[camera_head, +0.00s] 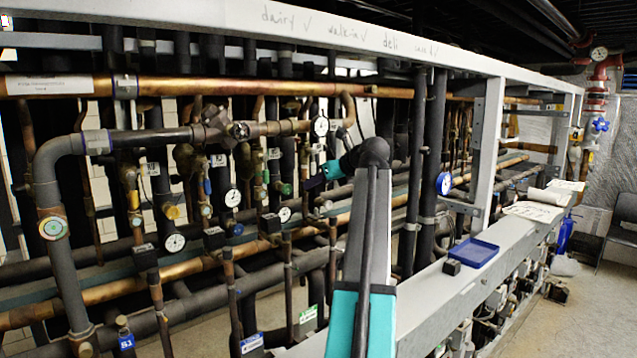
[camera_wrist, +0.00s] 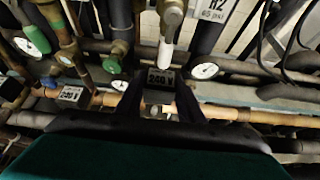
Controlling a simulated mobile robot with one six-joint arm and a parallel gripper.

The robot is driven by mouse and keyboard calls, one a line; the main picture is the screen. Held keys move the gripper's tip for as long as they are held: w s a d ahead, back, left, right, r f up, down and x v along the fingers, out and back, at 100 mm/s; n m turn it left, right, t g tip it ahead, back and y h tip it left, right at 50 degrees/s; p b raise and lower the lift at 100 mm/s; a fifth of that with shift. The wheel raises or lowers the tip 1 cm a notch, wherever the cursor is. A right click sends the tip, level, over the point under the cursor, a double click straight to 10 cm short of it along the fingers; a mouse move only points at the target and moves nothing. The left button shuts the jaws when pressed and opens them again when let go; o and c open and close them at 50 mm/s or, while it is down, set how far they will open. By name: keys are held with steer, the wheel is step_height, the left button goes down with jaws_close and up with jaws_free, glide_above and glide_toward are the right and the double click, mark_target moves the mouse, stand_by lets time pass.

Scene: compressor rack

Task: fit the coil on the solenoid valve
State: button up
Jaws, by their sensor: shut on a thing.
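My gripper (camera_wrist: 160,92) has its two dark fingers shut on a small black coil (camera_wrist: 160,80) with a printed label on its face. In the wrist view a pale bare stem (camera_wrist: 166,52) of the solenoid valve hangs below a brass-coloured body (camera_wrist: 171,12). The coil shows right at the stem's lower end; I cannot tell whether it is around the stem or in front of it. In the head view my gripper (camera_head: 312,184) reaches left into the pipes, and the held coil cannot be made out there.
Another labelled black coil (camera_wrist: 73,94) sits left of the held one. Gauges (camera_wrist: 205,71) and copper pipes (camera_wrist: 225,112) crowd around. On the ledge stand a blue tray (camera_head: 473,252) and a small black block (camera_head: 452,267). A grey upright post (camera_head: 488,150) stands right of my arm.

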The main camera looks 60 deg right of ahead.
mark_target(320, 190)
steer(key=shift+f, duration=1.5)
steer(key=shift+f, duration=2.3)
stand_by(2.1)
steer(key=o, duration=1.1)
steer(key=shift+s, duration=0.1)
steer(key=shift+c, duration=0.2)
steer(key=b+v, duration=0.5)
steer(key=v, duration=0.8)
steer(key=shift+s+r, duration=0.15)
steer(key=shift+s, duration=0.2)
